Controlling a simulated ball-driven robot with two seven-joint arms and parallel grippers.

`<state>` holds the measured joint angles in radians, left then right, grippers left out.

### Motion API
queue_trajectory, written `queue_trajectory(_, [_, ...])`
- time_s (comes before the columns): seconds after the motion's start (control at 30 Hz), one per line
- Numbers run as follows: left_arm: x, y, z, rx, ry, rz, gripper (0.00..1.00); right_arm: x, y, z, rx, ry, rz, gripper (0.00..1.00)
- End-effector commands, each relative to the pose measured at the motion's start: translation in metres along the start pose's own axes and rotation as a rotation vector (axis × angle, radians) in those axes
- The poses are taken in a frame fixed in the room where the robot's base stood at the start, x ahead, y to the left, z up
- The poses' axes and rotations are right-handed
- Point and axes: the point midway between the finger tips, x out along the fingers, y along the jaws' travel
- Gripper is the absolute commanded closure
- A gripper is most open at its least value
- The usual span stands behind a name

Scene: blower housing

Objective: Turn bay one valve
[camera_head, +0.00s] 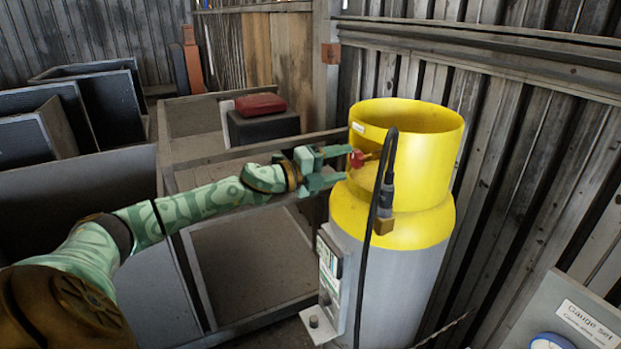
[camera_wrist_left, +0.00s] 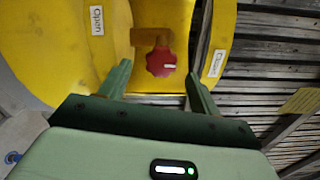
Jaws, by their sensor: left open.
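The valve is a small red knob (camera_head: 357,159) on a brass stem, set in the opening of a yellow collar (camera_head: 420,185) on top of a grey cylinder (camera_head: 395,290). My left gripper (camera_head: 345,165) is open at the knob, coming from the left. In the left wrist view the red knob (camera_wrist_left: 161,62) with a white mark shows beyond and between the two green fingers (camera_wrist_left: 158,80), with no clear contact. An "Open" label (camera_wrist_left: 97,20) is left of the knob and a second label (camera_wrist_left: 217,63) is to its right. My right gripper is not in view.
A black hose (camera_head: 377,205) with a brass fitting hangs in front of the cylinder. A red case (camera_head: 260,104) lies on a dark box behind my left arm. Open grey bins stand at left. A "Gauge set" sign (camera_head: 588,322) is at lower right. A corrugated wall stands close behind the cylinder.

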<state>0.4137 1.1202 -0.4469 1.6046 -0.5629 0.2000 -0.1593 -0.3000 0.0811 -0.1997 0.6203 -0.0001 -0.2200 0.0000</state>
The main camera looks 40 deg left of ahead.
Motion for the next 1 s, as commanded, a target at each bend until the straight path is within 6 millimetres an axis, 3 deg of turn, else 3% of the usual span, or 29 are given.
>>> queue_trajectory(0.13, [-0.03,0.007,-0.002,0.002,0.003,0.005,0.37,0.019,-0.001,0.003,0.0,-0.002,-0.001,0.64])
queue_trajectory(0.5, [-0.072,0.003,-0.001,-0.003,0.002,0.002,0.37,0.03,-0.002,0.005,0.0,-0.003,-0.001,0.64])
queue_trajectory(1.0, [-0.084,0.0,0.0,0.0,0.001,-0.001,0.37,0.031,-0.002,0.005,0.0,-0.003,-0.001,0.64])
